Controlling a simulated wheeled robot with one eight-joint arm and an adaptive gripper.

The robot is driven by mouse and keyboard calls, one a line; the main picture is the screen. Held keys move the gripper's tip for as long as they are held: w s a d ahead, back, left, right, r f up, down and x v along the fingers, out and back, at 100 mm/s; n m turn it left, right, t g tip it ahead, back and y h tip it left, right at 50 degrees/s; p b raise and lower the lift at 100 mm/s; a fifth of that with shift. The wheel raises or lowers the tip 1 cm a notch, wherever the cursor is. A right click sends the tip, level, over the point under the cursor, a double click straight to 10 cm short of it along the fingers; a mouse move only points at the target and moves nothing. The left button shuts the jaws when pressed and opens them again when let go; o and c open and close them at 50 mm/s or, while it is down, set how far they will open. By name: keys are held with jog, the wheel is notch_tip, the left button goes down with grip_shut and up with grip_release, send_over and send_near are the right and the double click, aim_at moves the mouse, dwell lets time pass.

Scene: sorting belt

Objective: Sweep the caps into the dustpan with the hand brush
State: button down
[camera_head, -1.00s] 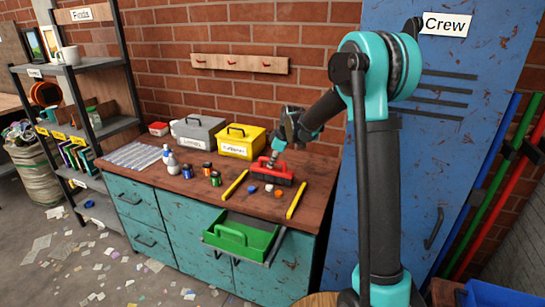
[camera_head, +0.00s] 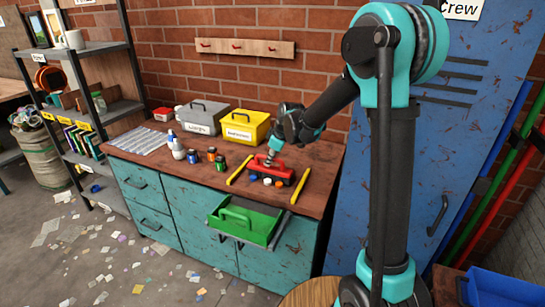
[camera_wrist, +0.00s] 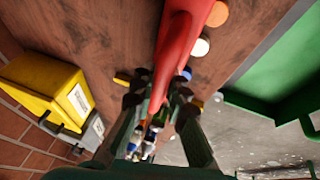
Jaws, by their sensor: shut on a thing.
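My gripper (camera_head: 274,157) is shut on the red hand brush (camera_head: 279,172), which is low over or on the wooden counter; contact is unclear. The brush also shows in the wrist view (camera_wrist: 182,45). A blue cap (camera_head: 255,177), a white cap (camera_head: 267,181) and an orange cap (camera_head: 279,183) lie close along its front side. The wrist view shows the orange cap (camera_wrist: 218,14), white cap (camera_wrist: 200,47) and part of the blue cap (camera_wrist: 187,73) beside the brush. The green dustpan (camera_head: 232,226) sits at the counter's front, below the top, and looks empty.
Yellow strips stand left (camera_head: 239,170) and right (camera_head: 300,186) of the caps. Small bottles (camera_head: 194,157), a grey box (camera_head: 207,118) and a yellow box (camera_head: 246,126) stand left and behind. A blue locker (camera_head: 350,200) is at the right.

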jog(key=shift+s+a, duration=2.1)
jog(key=shift+s, duration=3.65)
notch_tip(320, 180, up, 7)
jog(key=shift+s, duration=0.1)
